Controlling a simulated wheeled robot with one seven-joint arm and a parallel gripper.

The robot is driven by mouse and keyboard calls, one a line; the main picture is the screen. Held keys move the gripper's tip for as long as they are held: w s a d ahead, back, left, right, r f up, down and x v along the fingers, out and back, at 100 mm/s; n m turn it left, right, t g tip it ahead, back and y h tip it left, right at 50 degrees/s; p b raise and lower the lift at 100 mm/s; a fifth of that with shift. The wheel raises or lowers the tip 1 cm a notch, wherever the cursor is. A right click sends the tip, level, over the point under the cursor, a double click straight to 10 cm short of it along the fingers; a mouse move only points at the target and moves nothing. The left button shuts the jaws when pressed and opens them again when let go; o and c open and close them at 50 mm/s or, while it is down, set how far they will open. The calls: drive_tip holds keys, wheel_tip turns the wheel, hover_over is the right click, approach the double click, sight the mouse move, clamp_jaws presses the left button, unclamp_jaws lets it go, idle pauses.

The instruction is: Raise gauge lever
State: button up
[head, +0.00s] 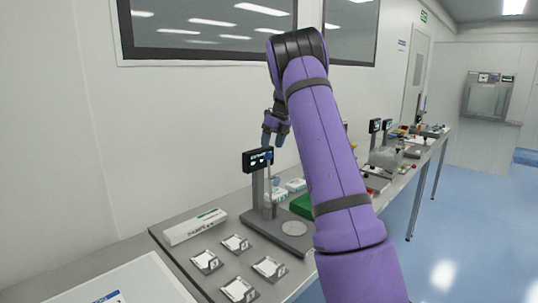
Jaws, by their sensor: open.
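The gauge (254,218) stands on the bench, with a dark column, a flat base and a round pale plate (294,228). Its small display (254,160) shows bluish digits and sits at the top left of the column. A small blue part (269,157) beside the display may be the lever's end; at this size I cannot be sure. My gripper (274,143) is open, points down and is just above this blue part. I cannot tell whether they touch. My purple arm hides what lies right of the gauge.
A long white box (194,227) lies left of the gauge. Several small square sample holders (236,243) lie in front of it. A green item (301,205) and small boxes are behind. More instruments (385,158) stand farther along the bench. The blue floor (450,230) at right is clear.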

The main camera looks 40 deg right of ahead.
drive_tip(key=shift+v, duration=1.55)
drive_tip(key=s+a+r+n+t, duration=0.1)
drive_tip(key=s+a+r+n, duration=0.5)
drive_tip(key=s+a+n, duration=0.5)
drive_tip(key=s+a+r+n, duration=0.5)
drive_tip(key=s+a+n, duration=0.25)
drive_tip(key=a, duration=0.55)
drive_tip(key=s+a+f+n, duration=0.2)
drive_tip(key=s+a+n, duration=0.2)
drive_tip(key=s+n, duration=0.2)
drive_tip(key=s+a+f+n+t+h, duration=0.1)
drive_tip(key=s+a+f+n, duration=0.1)
drive_tip(key=s+a+n, duration=0.2)
drive_tip(key=s+a+f+n+t+h, duration=0.1)
drive_tip(key=s+a+f+n, duration=0.1)
drive_tip(key=s+n, duration=0.6)
drive_tip(key=s+a, duration=0.1)
drive_tip(key=s, duration=0.1)
drive_tip(key=shift+s+a+f+n, duration=0.35)
drive_tip(key=shift+s+a, duration=0.05)
